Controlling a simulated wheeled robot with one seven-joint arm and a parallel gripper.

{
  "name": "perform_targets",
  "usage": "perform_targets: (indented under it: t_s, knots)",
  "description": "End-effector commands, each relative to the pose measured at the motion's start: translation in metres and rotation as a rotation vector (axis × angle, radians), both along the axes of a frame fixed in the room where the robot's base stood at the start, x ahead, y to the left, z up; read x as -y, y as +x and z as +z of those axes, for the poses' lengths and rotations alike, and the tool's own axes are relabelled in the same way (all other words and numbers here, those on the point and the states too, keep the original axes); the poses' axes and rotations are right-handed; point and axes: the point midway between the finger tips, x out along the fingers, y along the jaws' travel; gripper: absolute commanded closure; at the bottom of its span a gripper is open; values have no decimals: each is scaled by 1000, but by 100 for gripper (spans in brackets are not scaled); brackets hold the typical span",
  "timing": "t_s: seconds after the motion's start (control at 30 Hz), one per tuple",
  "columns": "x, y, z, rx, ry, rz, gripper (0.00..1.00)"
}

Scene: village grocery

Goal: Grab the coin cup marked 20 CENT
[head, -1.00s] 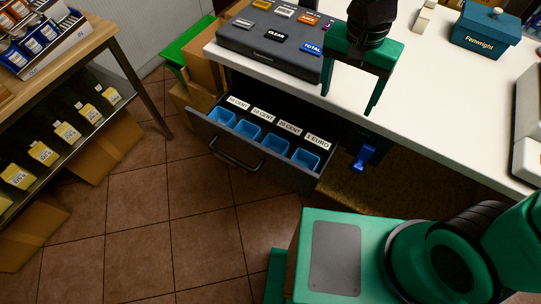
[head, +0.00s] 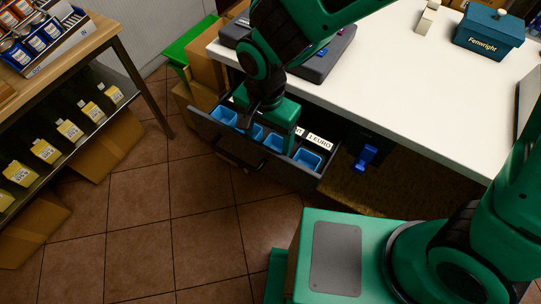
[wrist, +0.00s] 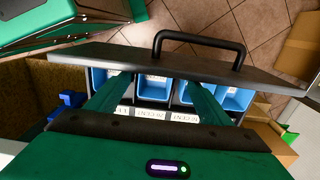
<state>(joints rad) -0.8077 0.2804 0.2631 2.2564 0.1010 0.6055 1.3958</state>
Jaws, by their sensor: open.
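The open drawer (head: 232,150) under the counter holds a row of blue coin cups. The 20 CENT cup (head: 273,143) is the third from the left in the head view; my gripper hides its label there. In the wrist view the row is reversed and the 20 CENT cup (wrist: 152,88) shows between my fingers. My gripper (head: 271,130) is open and points down over the drawer. In the wrist view the gripper (wrist: 157,92) has one finger on each side of the 20 CENT cup, over the neighbouring cups. I cannot tell whether the fingers touch any cup.
The 1 EURO cup (head: 307,158) is beside the 20 CENT cup. The drawer's front has a black handle (wrist: 200,36). The white counter (head: 400,90) overhangs behind, with a cash register (head: 325,62) on it. A shelf (head: 100,115) stands left; tiled floor lies between.

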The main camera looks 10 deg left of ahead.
Motion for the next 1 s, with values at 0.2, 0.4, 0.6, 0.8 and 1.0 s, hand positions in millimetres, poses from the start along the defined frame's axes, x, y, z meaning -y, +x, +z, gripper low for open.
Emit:
perform_targets:
  t_s: [0.2,0.4,0.6,0.8,1.0]
  knots:
    - [7,-1,-28,-2,-3,1,27]
    - [8,-1,-49,-3,-4,1,27]
    - [7,0,-51,0,-1,0,27]
    - [7,0,-50,0,0,-1,55]
    - [7,0,-50,0,0,-1,70]
